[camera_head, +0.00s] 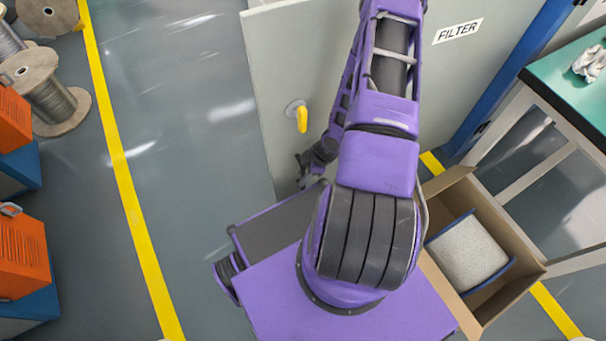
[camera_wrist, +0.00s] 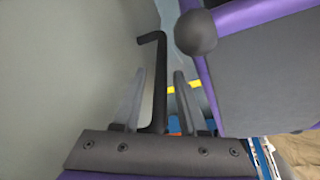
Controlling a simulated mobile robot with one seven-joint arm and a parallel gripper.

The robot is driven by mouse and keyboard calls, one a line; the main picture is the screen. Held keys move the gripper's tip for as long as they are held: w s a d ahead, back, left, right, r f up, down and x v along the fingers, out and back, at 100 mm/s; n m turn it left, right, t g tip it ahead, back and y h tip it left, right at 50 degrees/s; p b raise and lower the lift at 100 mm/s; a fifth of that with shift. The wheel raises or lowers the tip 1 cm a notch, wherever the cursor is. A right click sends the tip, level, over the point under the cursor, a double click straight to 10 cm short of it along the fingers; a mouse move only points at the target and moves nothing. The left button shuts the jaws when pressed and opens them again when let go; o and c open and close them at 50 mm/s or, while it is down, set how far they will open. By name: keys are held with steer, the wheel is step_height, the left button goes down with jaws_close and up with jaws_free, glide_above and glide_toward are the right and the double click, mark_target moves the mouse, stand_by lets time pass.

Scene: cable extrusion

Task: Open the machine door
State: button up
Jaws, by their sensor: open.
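The machine door is a pale grey panel (camera_head: 275,60) at the top middle of the head view. A yellow handle (camera_head: 301,119) on a round pale base sits on it near its left edge. My gripper (camera_head: 304,168) is small and partly hidden by my arm, just below the handle in the picture and apart from it. In the wrist view my gripper (camera_wrist: 160,71) is open, with a gap between its fingers. A black bent rod (camera_wrist: 155,85) stands between them; I cannot tell whether it is held or fixed. The yellow handle cannot be made out there.
A cardboard box (camera_head: 495,300) with a pale roll inside stands right of my base. A green-topped table (camera_head: 560,95) is at the right. Cable spools (camera_head: 50,95) and orange units (camera_head: 22,255) line the left. The grey floor (camera_head: 180,120) left of the door is clear.

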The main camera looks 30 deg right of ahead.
steer(key=shift+r, duration=0.1)
steer(key=p+v, duration=1)
steer(key=v, duration=0.7)
steer(key=shift+r, duration=0.1)
